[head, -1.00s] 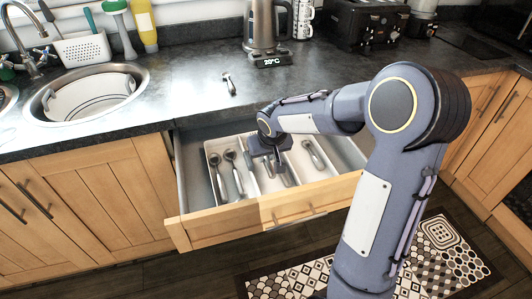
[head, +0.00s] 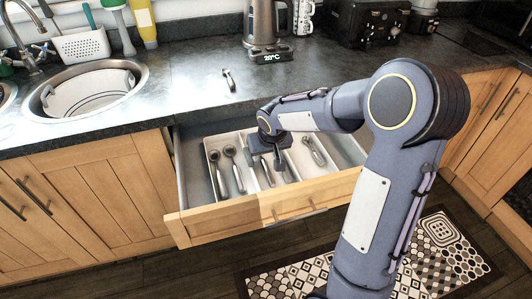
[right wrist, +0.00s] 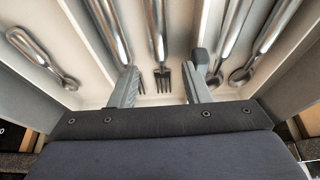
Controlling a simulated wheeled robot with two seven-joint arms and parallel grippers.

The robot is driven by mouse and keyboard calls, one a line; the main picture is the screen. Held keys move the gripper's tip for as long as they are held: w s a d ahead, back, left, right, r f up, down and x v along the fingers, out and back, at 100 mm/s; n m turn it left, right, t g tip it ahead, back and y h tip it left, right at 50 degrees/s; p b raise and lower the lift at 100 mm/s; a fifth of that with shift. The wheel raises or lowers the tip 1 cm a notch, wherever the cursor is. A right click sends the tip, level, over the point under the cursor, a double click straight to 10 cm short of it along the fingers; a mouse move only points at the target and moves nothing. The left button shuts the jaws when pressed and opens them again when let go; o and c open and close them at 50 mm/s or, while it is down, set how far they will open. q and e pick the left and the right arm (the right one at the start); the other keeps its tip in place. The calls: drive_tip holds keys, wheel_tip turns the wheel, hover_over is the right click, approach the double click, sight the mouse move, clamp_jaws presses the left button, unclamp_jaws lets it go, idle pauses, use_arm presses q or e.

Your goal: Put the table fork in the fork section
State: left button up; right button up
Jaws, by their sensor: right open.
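My right gripper (head: 273,162) points down into the open drawer's cutlery tray (right wrist: 290,75), over its middle section. In the right wrist view its two fingers (right wrist: 161,92) are spread apart. A metal fork (right wrist: 161,40) lies between them with its tines toward the gripper, and no finger is seen touching it. A second fork (right wrist: 109,28) lies beside it in the same section, its tines partly hidden by the left finger. I cannot tell which one is the table fork. My left gripper is not in view.
Two spoons (head: 218,175) lie in the tray's left section; another utensil (head: 315,150) lies in the right section. The drawer front (head: 225,219) is pulled out below the counter. A small utensil (head: 229,80) lies on the counter. A kettle (head: 262,25) stands behind.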

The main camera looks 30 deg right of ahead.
drive_tip(key=shift+r, duration=0.1)
drive_tip(key=v, duration=0.7)
drive_tip(key=shift+s+r+p, duration=0.2)
drive_tip(key=shift+r+p, duration=0.05)
drive_tip(key=shift+p, duration=0.1)
